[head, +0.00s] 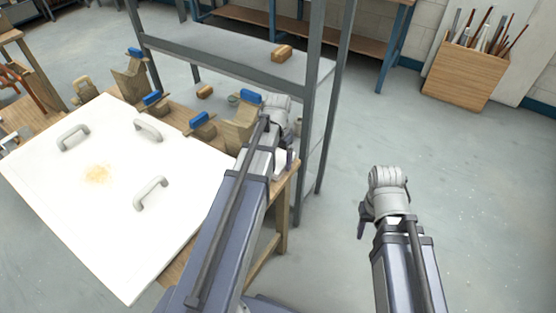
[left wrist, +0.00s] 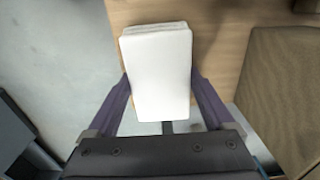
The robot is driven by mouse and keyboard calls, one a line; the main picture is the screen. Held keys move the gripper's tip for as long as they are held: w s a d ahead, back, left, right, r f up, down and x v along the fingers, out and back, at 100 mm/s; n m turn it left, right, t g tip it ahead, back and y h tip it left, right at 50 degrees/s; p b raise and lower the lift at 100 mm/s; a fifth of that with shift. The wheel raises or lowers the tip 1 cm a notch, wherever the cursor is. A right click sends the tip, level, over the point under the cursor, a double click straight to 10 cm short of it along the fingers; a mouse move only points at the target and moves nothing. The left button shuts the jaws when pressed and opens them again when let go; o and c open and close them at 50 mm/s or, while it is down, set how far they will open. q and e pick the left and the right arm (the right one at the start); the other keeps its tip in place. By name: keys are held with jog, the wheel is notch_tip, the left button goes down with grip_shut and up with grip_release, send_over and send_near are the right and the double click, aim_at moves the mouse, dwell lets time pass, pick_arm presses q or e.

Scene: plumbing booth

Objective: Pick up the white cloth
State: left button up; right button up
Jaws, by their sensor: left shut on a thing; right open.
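The white cloth (left wrist: 158,60) is a folded, flat stack in the left wrist view, over the edge of the wooden table. My left gripper (left wrist: 161,88) has one finger on each side of the cloth and is shut on it. In the head view, my left gripper (head: 289,158) is at the table's right end, mostly behind my arm, and only a bit of white shows there. I cannot tell whether the cloth still touches the wood. My right gripper (head: 362,222) is open and empty over the floor to the right.
A white panel (head: 100,200) with several grey handles lies on the wooden table. Wooden blocks with blue tops (head: 203,125) stand along its back edge. A grey metal shelf (head: 240,62) rises close behind the table. A wooden bin (head: 465,78) stands far right. The floor at right is clear.

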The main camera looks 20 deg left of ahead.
aim_at(278, 159)
pick_arm(q)
notch_tip(278, 159, up, 10)
jog(key=p, duration=0.9)
jog(key=shift+f, duration=0.1)
jog(key=o, duration=0.7)
jog(key=c, duration=0.5)
jog(key=shift+f, duration=0.1)
